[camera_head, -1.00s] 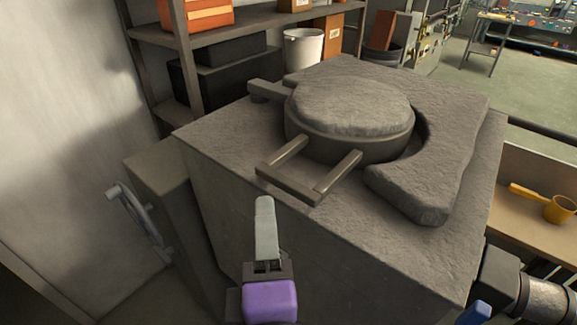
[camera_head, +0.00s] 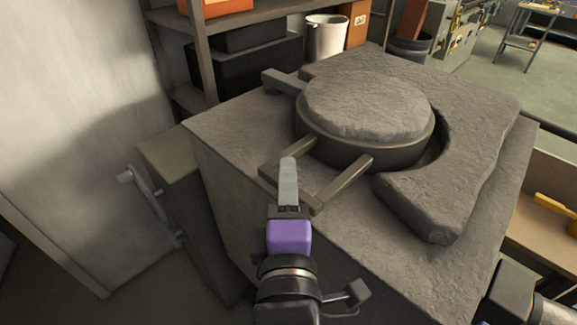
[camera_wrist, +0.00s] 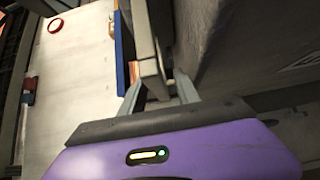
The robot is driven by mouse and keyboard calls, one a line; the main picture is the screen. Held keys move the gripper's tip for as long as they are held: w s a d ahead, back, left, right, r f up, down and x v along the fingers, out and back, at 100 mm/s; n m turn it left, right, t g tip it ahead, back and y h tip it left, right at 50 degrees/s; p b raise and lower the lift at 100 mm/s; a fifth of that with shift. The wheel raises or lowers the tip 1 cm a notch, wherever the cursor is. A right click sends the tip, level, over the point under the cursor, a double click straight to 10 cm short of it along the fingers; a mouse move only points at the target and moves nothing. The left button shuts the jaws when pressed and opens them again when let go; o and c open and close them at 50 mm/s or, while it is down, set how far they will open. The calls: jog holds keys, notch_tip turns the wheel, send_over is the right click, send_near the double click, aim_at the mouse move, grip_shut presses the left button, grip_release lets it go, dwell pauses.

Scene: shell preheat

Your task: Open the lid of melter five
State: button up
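The melter (camera_head: 225,140) is a large grey block with a rough top. Its round lid (camera_head: 365,105) lies flat over the opening, shut. No melter number is readable.
A raised, curved slab (camera_head: 440,205) borders the lid on the right. Shelves with a white bucket (camera_head: 326,38) stand behind. A wooden bench (camera_head: 550,190) is at the right.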

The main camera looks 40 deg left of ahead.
jog(key=shift+x, duration=1.25)
grip_shut()
dwell(0.5)
